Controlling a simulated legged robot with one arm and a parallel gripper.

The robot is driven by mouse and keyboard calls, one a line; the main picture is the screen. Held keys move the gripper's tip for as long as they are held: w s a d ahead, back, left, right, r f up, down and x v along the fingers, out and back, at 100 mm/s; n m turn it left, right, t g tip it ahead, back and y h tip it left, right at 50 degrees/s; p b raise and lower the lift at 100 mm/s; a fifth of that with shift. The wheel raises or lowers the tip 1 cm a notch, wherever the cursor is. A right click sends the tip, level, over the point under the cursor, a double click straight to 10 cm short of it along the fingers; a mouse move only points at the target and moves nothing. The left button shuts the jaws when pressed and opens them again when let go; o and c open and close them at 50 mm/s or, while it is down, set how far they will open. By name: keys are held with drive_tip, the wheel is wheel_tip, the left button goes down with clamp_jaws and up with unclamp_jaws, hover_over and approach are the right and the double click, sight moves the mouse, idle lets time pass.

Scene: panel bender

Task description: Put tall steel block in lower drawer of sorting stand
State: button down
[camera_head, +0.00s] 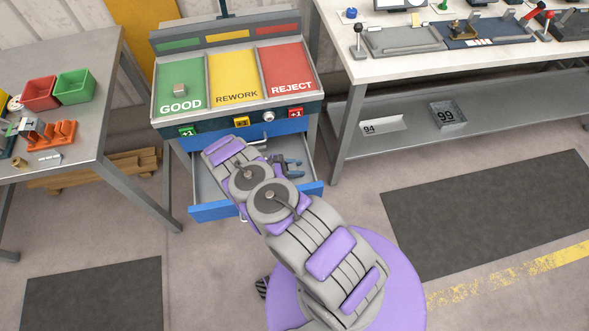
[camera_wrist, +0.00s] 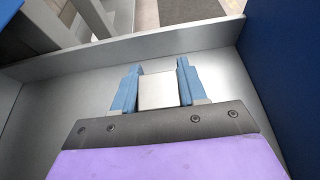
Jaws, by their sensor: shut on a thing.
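My gripper (camera_wrist: 158,68) is shut on the tall steel block (camera_wrist: 158,92), a plain silver-grey block between its blue fingers. In the head view my gripper (camera_head: 291,166) reaches down into the open lower drawer (camera_head: 212,212) of the sorting stand (camera_head: 155,118), and my arm hides part of the drawer. The block cannot be made out there. In the wrist view the drawer's grey metal floor (camera_wrist: 60,95) and wall surround the fingers. I cannot tell whether the block touches the floor.
A closed blue drawer front (camera_head: 290,126) sits just above the open one. A small block (camera_head: 179,90) lies on the green GOOD section. A table with red and green bins (camera_head: 75,87) stands left, a white workbench (camera_head: 385,75) right. Floor on the right is clear.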

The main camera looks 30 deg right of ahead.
drive_tip(key=shift+d, duration=0.2)
drive_tip(key=c, duration=1)
unclamp_jaws()
drive_tip(key=shift+c, duration=0.2)
drive_tip(key=o, duration=0.4)
drive_tip(key=shift+a+r, duration=0.2)
drive_tip(key=shift+a, duration=1.05)
drive_tip(key=shift+d, duration=0.5)
drive_tip(key=shift+w+d, duration=0.1)
drive_tip(key=shift+w+a+r+p, duration=0.15)
drive_tip(key=shift+a+r+p, duration=0.1)
drive_tip(key=shift+a+p, duration=0.05)
drive_tip(key=v, duration=0.3)
drive_tip(key=p+v, duration=0.1)
drive_tip(key=v, duration=0.2)
drive_tip(key=p+v, duration=0.1)
drive_tip(key=v, duration=0.2)
drive_tip(key=shift+a+f, duration=0.2)
drive_tip(key=shift+a, duration=0.35)
drive_tip(key=shift+a+r, duration=0.15)
drive_tip(key=shift+a, duration=0.15)
drive_tip(key=shift+w+r, duration=0.2)
